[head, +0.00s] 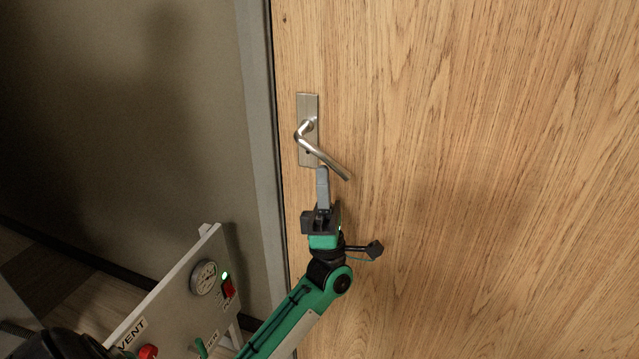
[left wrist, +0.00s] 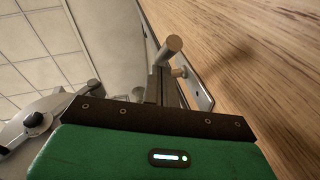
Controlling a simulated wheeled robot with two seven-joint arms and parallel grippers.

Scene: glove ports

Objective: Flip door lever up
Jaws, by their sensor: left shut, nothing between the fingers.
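A silver door lever (head: 328,160) sits on a tall metal backplate (head: 307,101) near the left edge of a wooden door (head: 480,150). The lever slants down to the right from its pivot. My left gripper (head: 321,171) is shut and empty, its fingertips just below the middle of the lever; whether they touch it I cannot tell. In the left wrist view the lever (left wrist: 170,47) shows beyond the shut fingers (left wrist: 156,84), with the backplate (left wrist: 199,90) on the door behind. My right gripper is not in view.
A grey panel (head: 180,305) with a gauge (head: 204,277), a red switch (head: 229,288) and a red button (head: 148,352) stands at the lower left. A grey door frame (head: 258,130) and wall lie left of the door. The door face right of the lever is clear.

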